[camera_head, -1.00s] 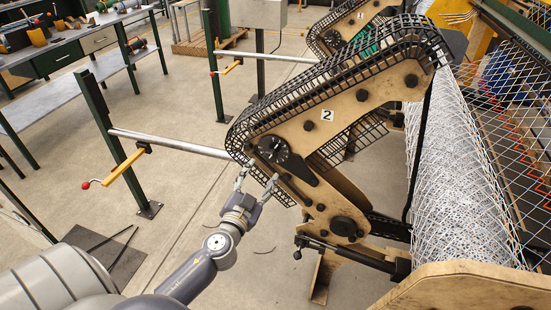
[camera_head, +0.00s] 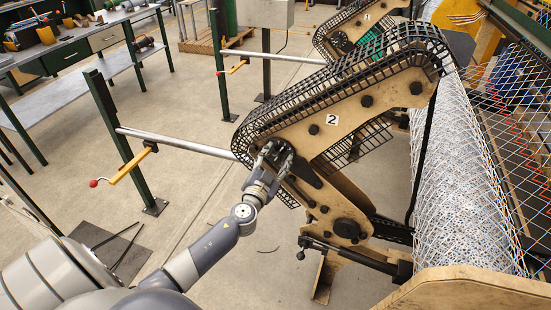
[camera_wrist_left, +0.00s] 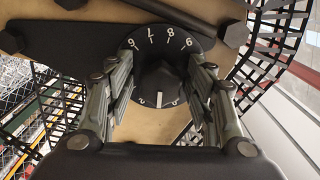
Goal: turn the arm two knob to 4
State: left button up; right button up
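The arm two knob sits on a black dial (camera_head: 277,152) at the lower left end of the wooden arm marked 2 (camera_head: 331,119). In the left wrist view the knob (camera_wrist_left: 160,82) is black with a white pointer line toward the bottom of the picture. White numerals, including 7 and 8, run along the dial's top; those by the pointer are partly hidden. My left gripper (camera_head: 273,160) is at the dial. In the left wrist view its fingers (camera_wrist_left: 160,70) stand apart on either side of the knob, with visible gaps. My right gripper is out of view.
A black mesh chain guard (camera_head: 335,75) runs over the arm. A metal bar (camera_head: 180,142) on a green post (camera_head: 118,135) ends close to the left of the dial. A wire mesh roll (camera_head: 455,170) stands to the right.

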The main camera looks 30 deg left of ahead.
pick_arm(q)
jog(key=c, duration=0.8)
jog(key=shift+m, duration=0.3)
jog(key=shift+m+b, duration=0.45)
jog(key=shift+m, duration=0.55)
jog(key=m, duration=0.2)
jog(key=shift+m, duration=0.3)
jog(key=m, duration=0.5)
jog(key=shift+m+b, duration=0.3)
jog(key=shift+b, duration=0.05)
jog(key=m, duration=0.5)
